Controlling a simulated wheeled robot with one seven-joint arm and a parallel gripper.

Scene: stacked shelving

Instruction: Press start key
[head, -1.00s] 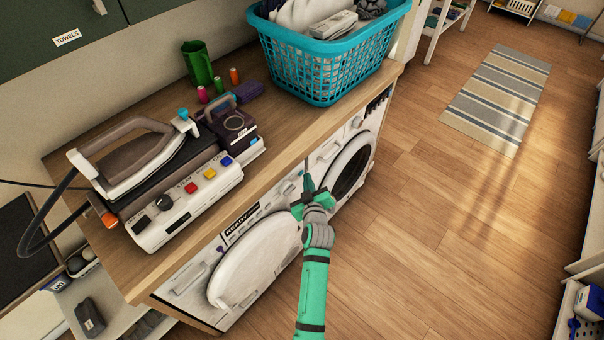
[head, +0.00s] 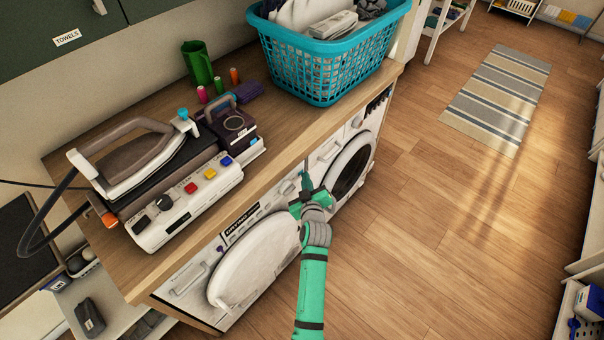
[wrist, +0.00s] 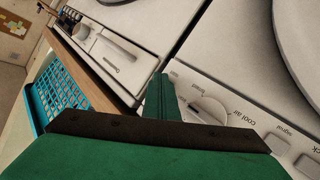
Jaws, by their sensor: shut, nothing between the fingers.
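The front machine has a white control panel, with a dark display strip (head: 243,221) whose small text seems to read "DRYING". My gripper (head: 305,184) is at the right end of this panel, with its green fingers closed and empty. In the wrist view the green finger (wrist: 164,98) reaches the panel edge beside a round dial (wrist: 207,112), with "cool air" and "signal" printed near. The start key cannot be made out; my gripper covers part of the panel. Whether the fingertip touches the panel is unclear.
A second machine with a dark round door (head: 350,172) stands just right of my gripper. The wooden counter (head: 283,140) above bears an iron (head: 135,160), a box with coloured buttons (head: 190,205) and a teal basket (head: 325,75).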

